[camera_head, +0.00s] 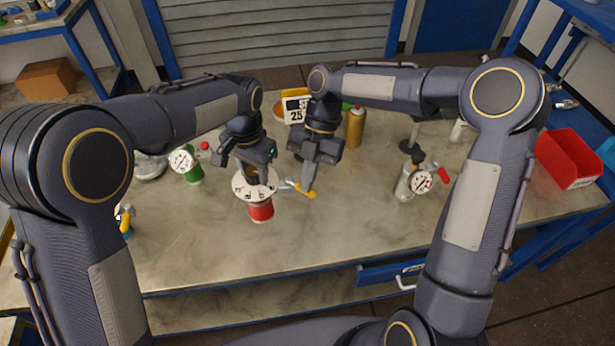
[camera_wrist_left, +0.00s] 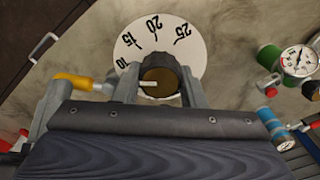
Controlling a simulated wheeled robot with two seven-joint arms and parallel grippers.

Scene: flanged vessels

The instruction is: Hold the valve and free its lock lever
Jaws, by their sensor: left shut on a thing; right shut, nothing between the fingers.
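The valve is a red-bodied vessel (camera_head: 261,211) with a white numbered dial flange (camera_head: 244,189), upright on the bench. In the left wrist view the dial (camera_wrist_left: 190,32) reads 10 to 25, and a dark round knob with a brass-coloured top (camera_wrist_left: 160,80) stands over it. My left gripper (camera_head: 252,172) is shut on this knob from above. A yellow-ended lever (camera_head: 304,189) sticks out to the right of the flange; its yellow handle (camera_wrist_left: 75,81) shows at left in the wrist view. My right gripper (camera_head: 309,188) is shut and empty, its tips right at the lever; contact is unclear.
A green vessel with a gauge (camera_head: 188,166) stands left, a silver gauged vessel with a red lever (camera_head: 407,184) right. A gold canister (camera_head: 354,128) and a number sign (camera_head: 297,106) are behind. A red bin (camera_head: 570,160) is far right. The front bench is clear.

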